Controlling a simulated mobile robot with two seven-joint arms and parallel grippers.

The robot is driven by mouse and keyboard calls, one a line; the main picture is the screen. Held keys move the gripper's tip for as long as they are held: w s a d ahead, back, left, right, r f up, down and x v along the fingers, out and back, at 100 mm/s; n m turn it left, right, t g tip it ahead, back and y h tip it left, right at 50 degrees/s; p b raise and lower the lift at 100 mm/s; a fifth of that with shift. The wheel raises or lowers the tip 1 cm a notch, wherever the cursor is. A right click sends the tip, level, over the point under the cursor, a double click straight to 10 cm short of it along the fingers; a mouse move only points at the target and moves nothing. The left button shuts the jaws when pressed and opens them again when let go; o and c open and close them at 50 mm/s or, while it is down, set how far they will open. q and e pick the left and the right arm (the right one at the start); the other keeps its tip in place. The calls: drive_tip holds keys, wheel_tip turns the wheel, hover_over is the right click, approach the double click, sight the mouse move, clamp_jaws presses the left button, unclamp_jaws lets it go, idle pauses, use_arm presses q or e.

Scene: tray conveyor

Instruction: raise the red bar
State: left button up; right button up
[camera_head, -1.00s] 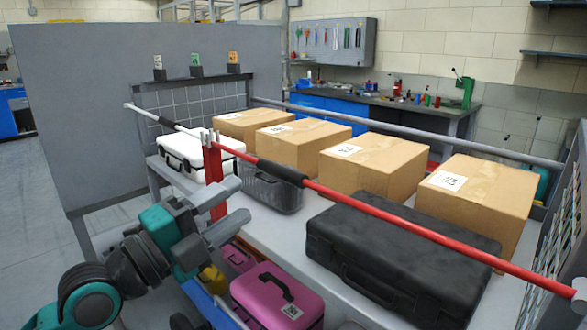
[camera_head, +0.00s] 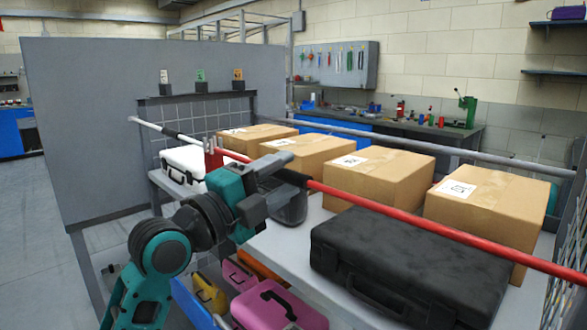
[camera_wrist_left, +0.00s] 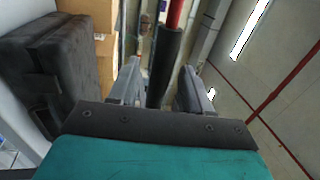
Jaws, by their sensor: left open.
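The red bar (camera_head: 430,230) runs slantwise across the shelf, from a white far end at the left to the lower right. It lies low, passing a red forked post (camera_head: 213,158). A black sleeve (camera_head: 293,178) sits on the bar just right of the post. My left gripper (camera_head: 284,184) is at this sleeve, partly hiding it. In the left wrist view, the black sleeve (camera_wrist_left: 164,68) lies between the two open fingers (camera_wrist_left: 160,88), with gaps visible at the sides. Whether it touches either finger I cannot tell. My right gripper is not in view.
Several cardboard boxes (camera_head: 375,175) stand behind the bar. A black case (camera_head: 405,260) lies in front of it, a white case (camera_head: 184,165) at the left. Coloured cases, including a magenta one (camera_head: 275,308), sit lower. A grey panel (camera_head: 85,120) stands at the left.

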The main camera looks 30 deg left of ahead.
use_arm(q)
drive_tip(key=shift+x, duration=1.5)
clamp_jaws()
